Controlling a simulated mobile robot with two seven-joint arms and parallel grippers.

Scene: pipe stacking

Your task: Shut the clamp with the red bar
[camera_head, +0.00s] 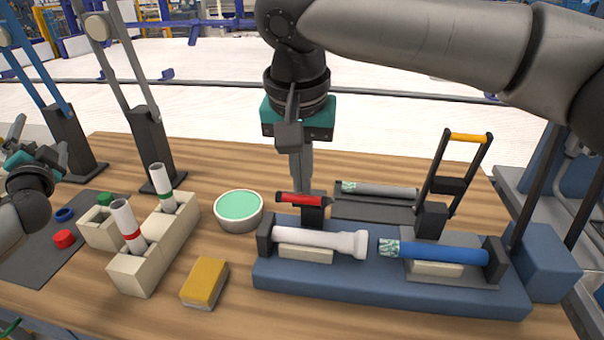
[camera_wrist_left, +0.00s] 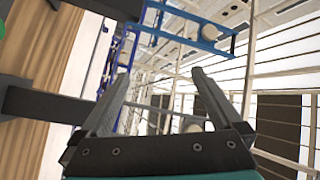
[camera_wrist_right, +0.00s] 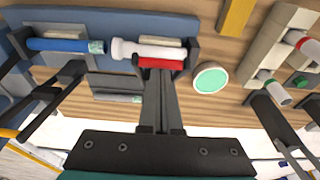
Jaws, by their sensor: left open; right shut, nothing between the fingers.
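The clamp's red bar (camera_head: 302,199) lies low and roughly level, above a black block (camera_head: 313,213) just behind the white pipe (camera_head: 318,241). In the right wrist view the red bar (camera_wrist_right: 160,64) lies across my fingertips, beside the white pipe. My right gripper (camera_head: 301,184) points down at the bar with its fingers together and nothing between them; the tips are at or very near the bar, and contact is unclear. The clamp's arms are mostly hidden. My left gripper (camera_head: 30,150) is open and empty at the far left, away from the clamp; its fingers (camera_wrist_left: 160,80) stand apart.
A second clamp with an orange bar (camera_head: 468,138) stands upright behind the blue pipe (camera_head: 440,253). Both pipes lie on the blue fixture (camera_head: 390,292). A green-filled bowl (camera_head: 239,210), a yellow sponge (camera_head: 205,282) and a beige holder (camera_head: 145,272) with upright pipes stand to the left.

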